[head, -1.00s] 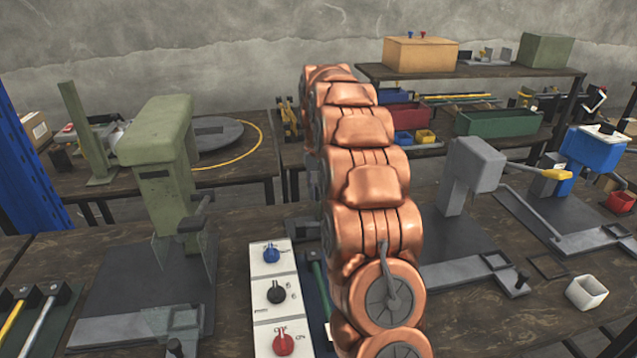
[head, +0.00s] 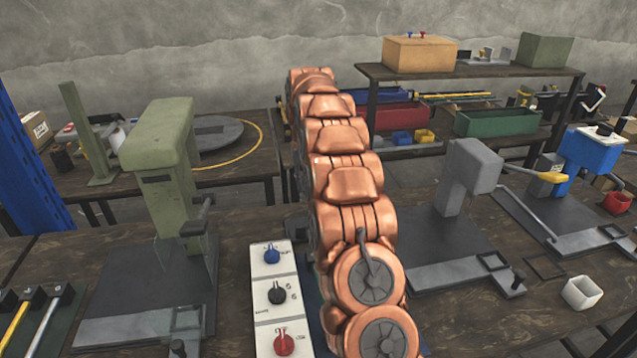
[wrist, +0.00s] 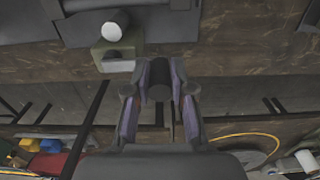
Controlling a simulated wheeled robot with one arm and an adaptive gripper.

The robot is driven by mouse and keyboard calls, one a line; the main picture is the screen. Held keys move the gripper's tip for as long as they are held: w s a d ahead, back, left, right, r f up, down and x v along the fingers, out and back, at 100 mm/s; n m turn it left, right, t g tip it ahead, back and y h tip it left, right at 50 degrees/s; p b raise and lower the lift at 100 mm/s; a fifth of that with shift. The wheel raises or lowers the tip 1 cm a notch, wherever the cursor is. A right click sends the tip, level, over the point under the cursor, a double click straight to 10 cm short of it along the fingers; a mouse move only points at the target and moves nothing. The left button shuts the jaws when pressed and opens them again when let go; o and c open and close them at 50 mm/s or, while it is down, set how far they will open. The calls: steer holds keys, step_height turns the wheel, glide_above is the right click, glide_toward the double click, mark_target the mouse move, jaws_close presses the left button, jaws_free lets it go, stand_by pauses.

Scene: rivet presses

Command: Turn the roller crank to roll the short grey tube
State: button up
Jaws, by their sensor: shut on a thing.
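In the wrist view my gripper (wrist: 160,92) is shut on a dark, round-ended piece (wrist: 160,76), which looks like the handle of the roller crank. An olive-green block (wrist: 117,50) stands just up and left of the fingertips, on the edge of the wooden bench. A pale grey round piece (wrist: 115,22) shows above it; I cannot tell whether it is the short grey tube. In the head view my copper-coloured arm hides the gripper, the crank and the roller.
A green press (head: 160,150) stands left of my arm and a grey press (head: 467,170) right of it. A panel with blue, black and red knobs (head: 275,310) lies close by. A small white square cup (head: 582,292) sits at the right. Behind is a gap before the back bench.

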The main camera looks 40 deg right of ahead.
steer(key=shift+o, duration=0.2)
steer(key=shift+w+d+r+p, duration=0.1)
steer(key=shift+w+d+p, duration=0.2)
steer(key=shift+w+p, duration=0.2)
steer(key=shift+w+d+r+p, duration=0.1)
steer(key=shift+w+d+p, duration=0.15)
steer(key=shift+w+p, duration=0.25)
steer(key=shift+w+d+f, duration=0.15)
steer(key=shift+w, duration=0.2)
steer(key=shift+w+d+p, duration=0.5)
steer(key=shift+d+p, duration=0.35)
steer(key=shift+p, duration=0.05)
steer(key=shift+w+d+p, duration=0.25)
steer(key=shift+d+p, duration=0.2)
steer(key=shift+d, duration=0.15)
steer(key=shift+s+d, duration=0.1)
steer(key=shift+d, duration=0.35)
steer(key=o, duration=0.5)
steer(key=shift+s, duration=0.1)
steer(key=o, duration=1.2)
